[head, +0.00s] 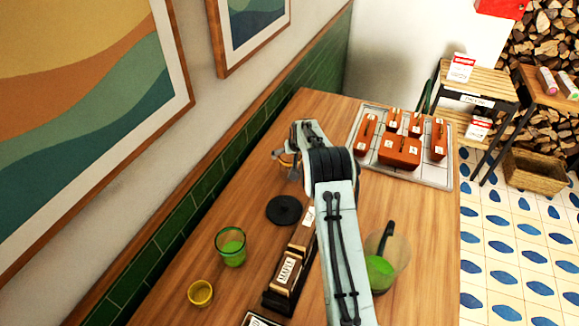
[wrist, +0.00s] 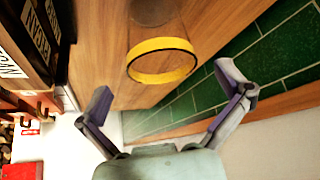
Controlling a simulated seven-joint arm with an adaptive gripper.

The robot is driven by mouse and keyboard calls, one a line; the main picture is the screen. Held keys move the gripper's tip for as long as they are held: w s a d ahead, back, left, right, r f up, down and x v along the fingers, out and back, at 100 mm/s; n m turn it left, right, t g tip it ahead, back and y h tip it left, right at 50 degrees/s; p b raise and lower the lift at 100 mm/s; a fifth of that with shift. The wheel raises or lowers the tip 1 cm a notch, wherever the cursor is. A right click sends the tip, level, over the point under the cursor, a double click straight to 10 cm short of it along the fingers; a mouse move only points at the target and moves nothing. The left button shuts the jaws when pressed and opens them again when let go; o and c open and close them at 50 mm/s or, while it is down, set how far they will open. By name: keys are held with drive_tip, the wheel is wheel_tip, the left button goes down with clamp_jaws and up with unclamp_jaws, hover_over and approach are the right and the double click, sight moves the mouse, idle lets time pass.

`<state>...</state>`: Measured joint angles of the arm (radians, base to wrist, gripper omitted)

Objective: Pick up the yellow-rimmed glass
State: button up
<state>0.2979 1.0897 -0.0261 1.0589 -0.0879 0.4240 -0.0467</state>
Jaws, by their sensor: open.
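The yellow-rimmed glass (wrist: 162,76) is clear and stands on the wooden table in the wrist view, its yellow rim nearest the camera. My gripper (wrist: 169,97) is open and empty, with one finger to each side below the rim in the picture. The glass lies ahead of the fingertips, roughly centred between them, and I see no contact. In the head view my gripper (head: 288,160) is at the far left part of the table by the green tiles. There my arm hides most of the glass; only a bit of yellow shows.
A bowl with green contents (head: 381,270) is right of my arm. A tray (head: 446,181) holds brown boxes. The tiled wall (wrist: 285,45) is close to the glass.

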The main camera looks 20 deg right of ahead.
sight(288, 161)
drive_tip(key=shift+x, duration=1.95)
drive_tip(key=c, duration=1.2)
